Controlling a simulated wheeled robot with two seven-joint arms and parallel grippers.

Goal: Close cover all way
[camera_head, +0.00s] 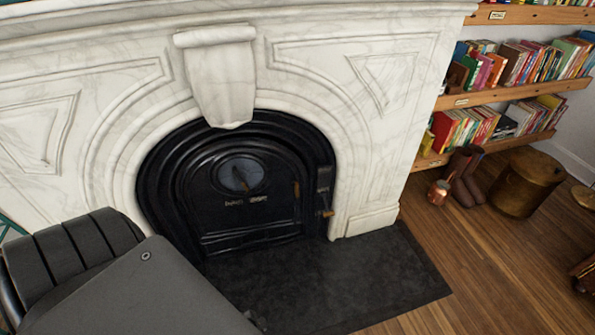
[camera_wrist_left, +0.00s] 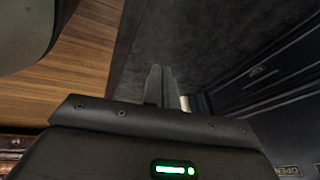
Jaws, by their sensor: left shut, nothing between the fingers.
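The black fireplace cover (camera_head: 250,215) sits in the arched opening of the marble fireplace, with a round dial (camera_head: 241,175) and small raised lettering. It looks about level with its frame, but I cannot tell whether a gap is left. A small brownish handle (camera_head: 327,213) sits at its right edge. In the left wrist view, black panels of the fireplace front (camera_wrist_left: 270,90) are at the right, with lettering. My left gripper (camera_wrist_left: 158,72) is shut and empty, over the dark hearth and beside those panels. In the head view my arm hides it. My right gripper is not in view.
The dark hearth slab (camera_head: 370,280) lies in front of the fireplace on the wood floor (camera_head: 490,270). Bookshelves (camera_head: 510,95) stand at the right, with a copper pot (camera_head: 438,192), boots (camera_head: 466,178) and a brass bucket (camera_head: 527,182) below. The floor at the lower right is mostly clear.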

